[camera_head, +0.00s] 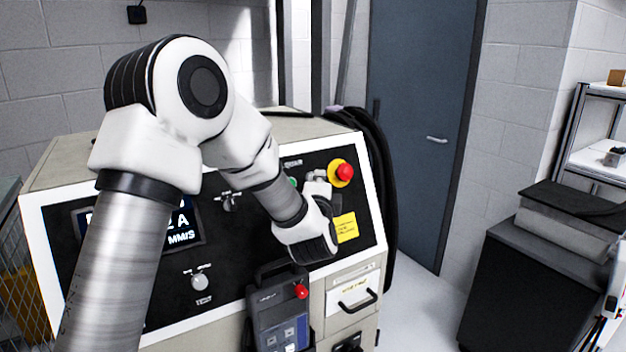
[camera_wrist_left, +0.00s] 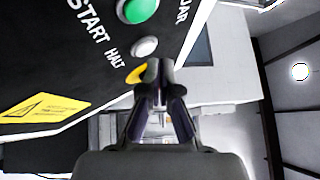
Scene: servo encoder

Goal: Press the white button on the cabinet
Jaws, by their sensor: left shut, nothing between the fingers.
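The cabinet (camera_head: 50,225) has a black slanted control panel with a white rim. In the left wrist view, a white button (camera_wrist_left: 144,48) sits between a green button (camera_wrist_left: 139,10) and a yellow part (camera_wrist_left: 135,74), by the word HALT. Another pale round button (camera_head: 200,283) is lower left on the panel. My left gripper (camera_head: 318,180) is shut and empty, in front of the panel's upper right. Its fingertips (camera_wrist_left: 160,72) appear just beside the white button; contact cannot be told. My right gripper is not in view.
A red emergency stop (camera_head: 345,172) on a yellow base is just right of my left gripper. A handheld pendant (camera_head: 280,310) hangs on the cabinet's front, beside a drawer (camera_head: 354,300). Black cables (camera_head: 375,150) hang at the cabinet's right side. Open floor lies further right.

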